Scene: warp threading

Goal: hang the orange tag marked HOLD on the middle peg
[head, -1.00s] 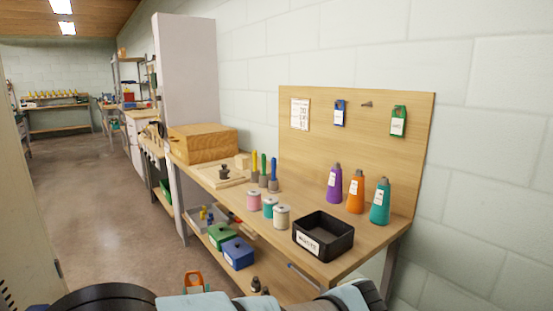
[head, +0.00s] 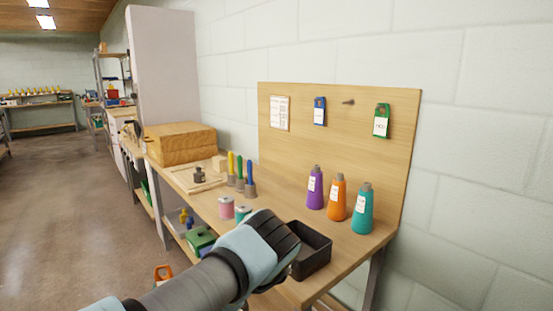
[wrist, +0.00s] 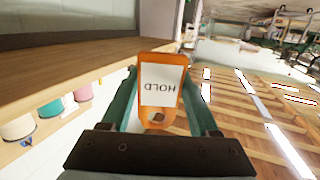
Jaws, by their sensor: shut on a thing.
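The orange tag (wrist: 145,95) is in the wrist view, held between the two green fingers of my gripper (wrist: 160,74). Its white label reads HOLD, upside down in that picture, and its hole is on the side near the palm. The middle peg (head: 348,102) is bare, high on the wooden board (head: 300,150) in the head view. A blue tag (head: 319,112) hangs to its left and a green tag (head: 381,122) to its right. My arm covers the front of the bench in the head view, and I cannot make out my gripper there.
Purple, orange and teal cones (head: 338,198) stand below the board. A black tray (head: 314,252) is at the bench's front, partly behind my arm. Spools (wrist: 50,108) show in the wrist view. A small orange thing (head: 163,273) is low in the head view; I cannot tell what it is.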

